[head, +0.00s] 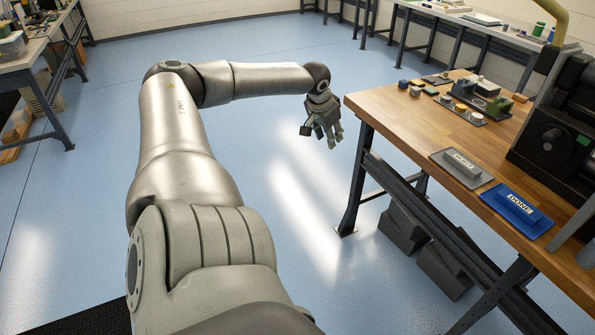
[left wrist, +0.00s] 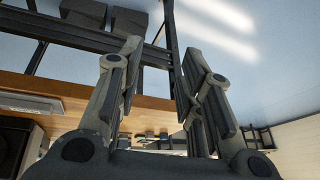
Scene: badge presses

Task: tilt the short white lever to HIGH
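I cannot make out a short white lever or a HIGH mark in either view. A small green and dark device with a pale top (head: 483,88) stands on the wooden workbench (head: 400,120) in the head view, too small to read. My left gripper (head: 324,138) hangs over the floor just left of the bench's left end, apart from it. In the left wrist view its two fingers (left wrist: 160,50) are spread with nothing between them. My right gripper is in neither view.
A grey tray (head: 452,172) and a blue DONE tray (head: 520,215) lie along the bench's front edge. A large black machine (head: 553,140) stands at the right. Small coloured pieces lie at the back. The blue floor left of the bench is clear.

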